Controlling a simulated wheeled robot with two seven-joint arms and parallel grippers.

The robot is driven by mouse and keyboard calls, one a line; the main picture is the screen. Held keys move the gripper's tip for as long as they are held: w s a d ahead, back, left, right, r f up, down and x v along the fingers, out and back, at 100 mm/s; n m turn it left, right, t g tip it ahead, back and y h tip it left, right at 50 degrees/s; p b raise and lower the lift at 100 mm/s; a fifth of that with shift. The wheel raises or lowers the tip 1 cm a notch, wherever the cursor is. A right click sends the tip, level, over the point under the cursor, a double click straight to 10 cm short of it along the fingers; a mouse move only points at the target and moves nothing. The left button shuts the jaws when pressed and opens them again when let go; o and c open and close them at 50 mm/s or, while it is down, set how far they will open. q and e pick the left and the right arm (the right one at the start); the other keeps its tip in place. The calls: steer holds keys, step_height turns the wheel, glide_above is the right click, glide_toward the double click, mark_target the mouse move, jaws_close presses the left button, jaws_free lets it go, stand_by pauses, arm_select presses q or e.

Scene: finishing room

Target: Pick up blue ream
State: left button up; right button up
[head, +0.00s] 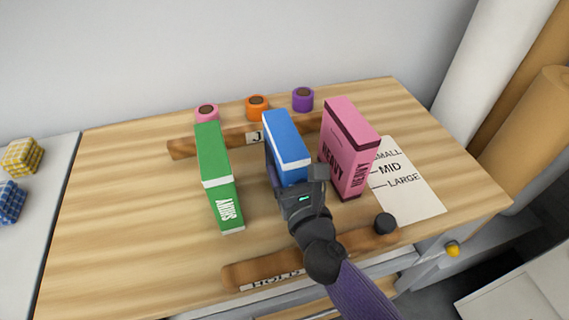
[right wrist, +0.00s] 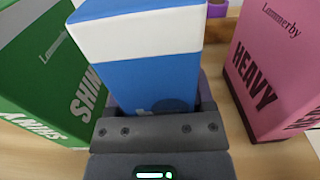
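The blue ream (head: 286,136), a blue box with a white band, stands upright on the wooden table between a green and a pink one. My right gripper (head: 292,178) reaches in from the front, with its fingers on either side of the ream's lower part. In the right wrist view the blue ream (right wrist: 150,75) fills the space between the fingers of my right gripper (right wrist: 157,105). No clear gap shows on either side, but I cannot tell whether the fingers press on it. The ream's base is hidden by the gripper. My left gripper is not in view.
The green ream (head: 217,175) is close on the left, the pink ream (head: 346,150) close on the right. Tape rolls (head: 257,107) and a wooden strip (head: 185,148) lie behind. A front strip (head: 240,274) and a size card (head: 410,185) are nearby.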

jaws_close()
steer(key=shift+r, duration=0.15)
